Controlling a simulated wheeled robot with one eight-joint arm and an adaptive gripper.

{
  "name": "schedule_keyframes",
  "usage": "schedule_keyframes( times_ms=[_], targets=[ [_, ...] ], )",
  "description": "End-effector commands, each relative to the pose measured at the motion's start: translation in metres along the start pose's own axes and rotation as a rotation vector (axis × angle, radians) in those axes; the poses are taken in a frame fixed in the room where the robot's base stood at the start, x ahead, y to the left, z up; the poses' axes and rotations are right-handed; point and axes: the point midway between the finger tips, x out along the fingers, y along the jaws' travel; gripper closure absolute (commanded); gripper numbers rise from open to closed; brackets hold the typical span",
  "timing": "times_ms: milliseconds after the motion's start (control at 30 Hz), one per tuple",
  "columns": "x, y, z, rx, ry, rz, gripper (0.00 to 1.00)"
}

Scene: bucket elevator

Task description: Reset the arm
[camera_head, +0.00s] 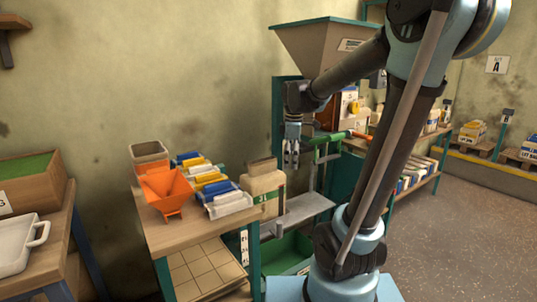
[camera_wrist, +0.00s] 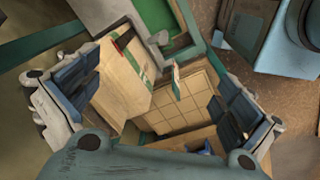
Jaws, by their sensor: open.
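My gripper (camera_head: 291,155) hangs pointing down in the head view, above and a little right of a beige container (camera_head: 264,190) with a green band. In the wrist view my gripper (camera_wrist: 158,105) has its two fingers spread wide apart, with nothing held between them. The beige container (camera_wrist: 125,82) shows below, toward the left finger. My arm reaches from the right over the bench area and bends down at the wrist.
A wooden table (camera_head: 178,238) carries an orange funnel (camera_head: 167,190), a brown box (camera_head: 149,155) and several coloured scoop-like pieces (camera_head: 212,182). A tan hopper (camera_head: 318,45) stands behind my arm. A green bin (camera_head: 288,255) is low beside the table. Open floor (camera_head: 455,240) lies right.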

Motion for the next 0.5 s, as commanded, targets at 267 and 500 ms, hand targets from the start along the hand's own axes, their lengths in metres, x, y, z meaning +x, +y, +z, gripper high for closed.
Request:
schedule_keyframes(
  times_ms=[267,500],
  targets=[
    [0.012,-0.059,0.052,0.384,0.013,0.034,0.0],
    [0.033,-0.108,0.087,0.713,0.031,0.061,0.0]
  ],
)
